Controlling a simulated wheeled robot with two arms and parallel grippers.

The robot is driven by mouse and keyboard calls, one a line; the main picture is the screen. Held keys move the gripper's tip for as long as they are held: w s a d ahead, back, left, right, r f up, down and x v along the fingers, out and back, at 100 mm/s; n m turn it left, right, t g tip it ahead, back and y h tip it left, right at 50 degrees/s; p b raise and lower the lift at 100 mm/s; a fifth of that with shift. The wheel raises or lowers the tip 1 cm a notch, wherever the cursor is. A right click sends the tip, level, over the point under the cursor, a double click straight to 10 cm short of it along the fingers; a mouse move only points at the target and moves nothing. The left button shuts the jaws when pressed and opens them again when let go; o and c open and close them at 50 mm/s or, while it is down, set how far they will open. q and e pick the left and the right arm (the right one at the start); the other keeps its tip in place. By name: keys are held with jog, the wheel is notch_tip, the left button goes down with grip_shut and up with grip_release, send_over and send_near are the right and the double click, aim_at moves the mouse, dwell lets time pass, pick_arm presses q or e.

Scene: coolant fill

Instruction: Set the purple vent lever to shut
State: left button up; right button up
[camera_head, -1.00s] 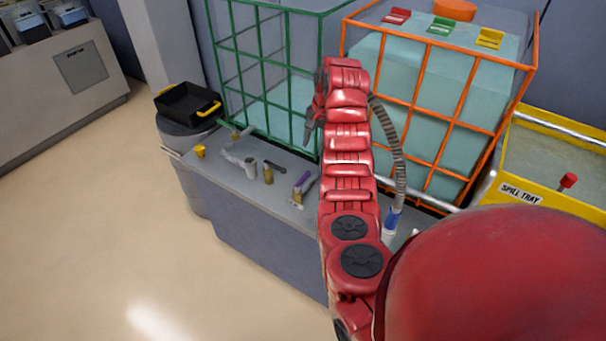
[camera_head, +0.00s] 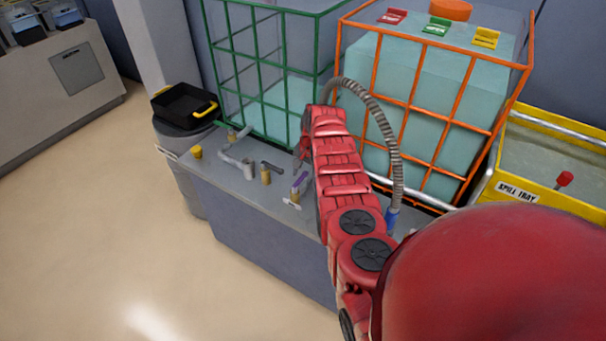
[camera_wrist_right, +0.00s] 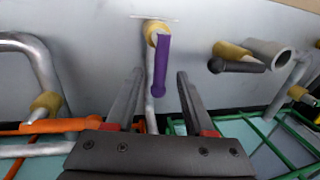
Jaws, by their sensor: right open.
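The purple vent lever (camera_head: 299,180) is on the grey bench, close to the end of my right arm. In the right wrist view the purple lever (camera_wrist_right: 162,65) hangs from a brass-coloured fitting (camera_wrist_right: 156,33) on a pipe. My right gripper (camera_wrist_right: 159,78) is open, with one finger on each side of the lever and visible gaps between. In the head view my right gripper (camera_head: 299,158) is small and partly hidden by my arm. My left gripper is not in view.
A dark-handled valve (camera_head: 266,172) and a grey pipe (camera_head: 238,162) stand left of the lever. A ribbed hose (camera_head: 388,130) arches beside my arm. The yellow spill tray (camera_head: 520,190) is at right.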

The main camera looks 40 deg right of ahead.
grip_shut()
dwell(1.4)
